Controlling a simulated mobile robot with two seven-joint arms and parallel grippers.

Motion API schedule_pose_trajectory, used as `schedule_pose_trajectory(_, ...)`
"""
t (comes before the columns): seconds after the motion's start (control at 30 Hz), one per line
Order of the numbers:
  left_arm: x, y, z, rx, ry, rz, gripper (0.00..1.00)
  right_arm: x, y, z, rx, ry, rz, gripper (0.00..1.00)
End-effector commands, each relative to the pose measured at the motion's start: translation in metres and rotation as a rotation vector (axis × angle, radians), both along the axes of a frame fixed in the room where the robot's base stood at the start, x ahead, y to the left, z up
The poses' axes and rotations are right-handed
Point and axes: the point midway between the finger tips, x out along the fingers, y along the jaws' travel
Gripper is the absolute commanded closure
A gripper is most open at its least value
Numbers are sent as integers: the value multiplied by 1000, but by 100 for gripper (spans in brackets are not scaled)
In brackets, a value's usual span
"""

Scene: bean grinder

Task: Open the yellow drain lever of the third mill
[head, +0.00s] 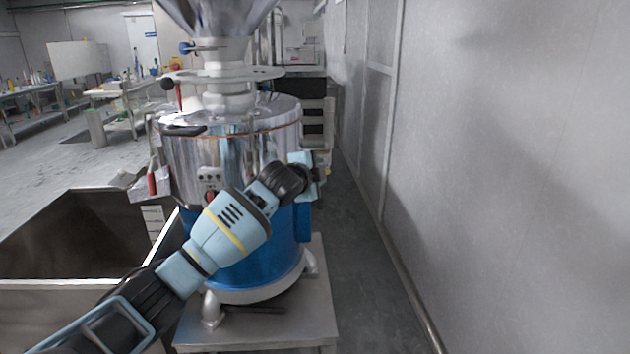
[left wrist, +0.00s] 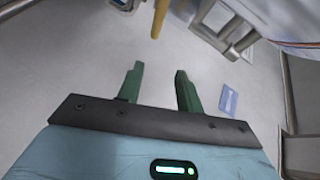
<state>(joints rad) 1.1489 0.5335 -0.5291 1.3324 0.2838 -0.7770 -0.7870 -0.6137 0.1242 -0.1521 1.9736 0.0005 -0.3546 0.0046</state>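The mill (head: 230,150) stands in front of me, with a polished steel upper drum and a blue lower body. My left arm crosses in front of it, and its wrist is at the mill's right side. In the left wrist view my left gripper (left wrist: 159,69) is open, with two green fingers apart and nothing between them. A yellow bar, which looks like the drain lever (left wrist: 160,17), shows at the top edge, beyond the fingertips and apart from them. Most of the lever is out of that view. My right gripper is in neither view.
The mill stands on a steel platform (head: 318,325). A large steel bin (head: 60,285) is at the left. A grey wall (head: 520,180) runs along the right, with a clear strip of floor (head: 365,270) between it and the mill. Benches (head: 120,92) stand far back left.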

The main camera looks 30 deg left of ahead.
Motion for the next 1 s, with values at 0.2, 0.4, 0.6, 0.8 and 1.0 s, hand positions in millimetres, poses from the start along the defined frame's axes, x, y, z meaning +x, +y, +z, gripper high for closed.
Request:
schedule_pose_trajectory(0.2,-31,-14,4,0,-1,-2,64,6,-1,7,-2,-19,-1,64)
schedule_pose_trajectory(0.4,-52,-24,5,0,1,0,64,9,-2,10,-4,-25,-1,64)
schedule_pose_trajectory(0.6,-62,-29,5,0,2,0,64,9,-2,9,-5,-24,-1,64)
schedule_pose_trajectory(0.8,-63,-29,4,-1,4,1,64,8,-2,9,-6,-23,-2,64)
schedule_pose_trajectory(1.0,-64,-31,-2,-7,10,-2,78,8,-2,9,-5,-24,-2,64)
